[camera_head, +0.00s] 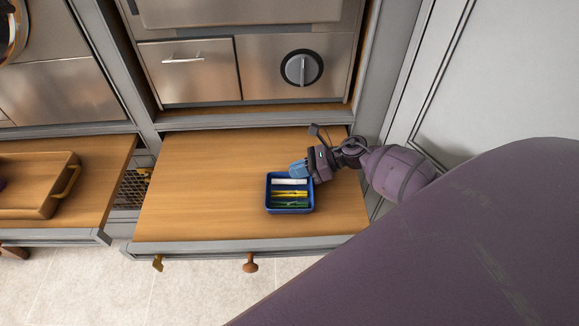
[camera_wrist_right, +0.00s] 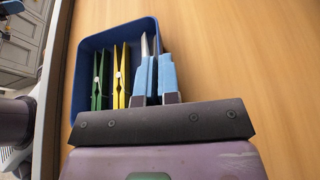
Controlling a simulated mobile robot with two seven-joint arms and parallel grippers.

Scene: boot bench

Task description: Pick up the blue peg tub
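The blue peg tub (camera_head: 290,211) is a small open box on the wooden surface of a pulled-out drawer. It holds green, yellow and white pegs. In the right wrist view the tub (camera_wrist_right: 88,50) shows with green and yellow pegs at left and a pale one near my fingers. My right gripper (camera_head: 299,169) is at the tub's far edge, coming in from the right. Its blue fingertips (camera_wrist_right: 156,76) are close together, one on each side of the tub's wall, and look shut on it. The tub appears to rest on the wood. My left gripper is not in view.
A wooden tray (camera_head: 40,208) with a brass handle sits on another pulled-out drawer at left. Steel fronts with a dial (camera_head: 301,67) stand behind. A grey panel (camera_head: 490,80) is at right. The wood left of the tub is clear.

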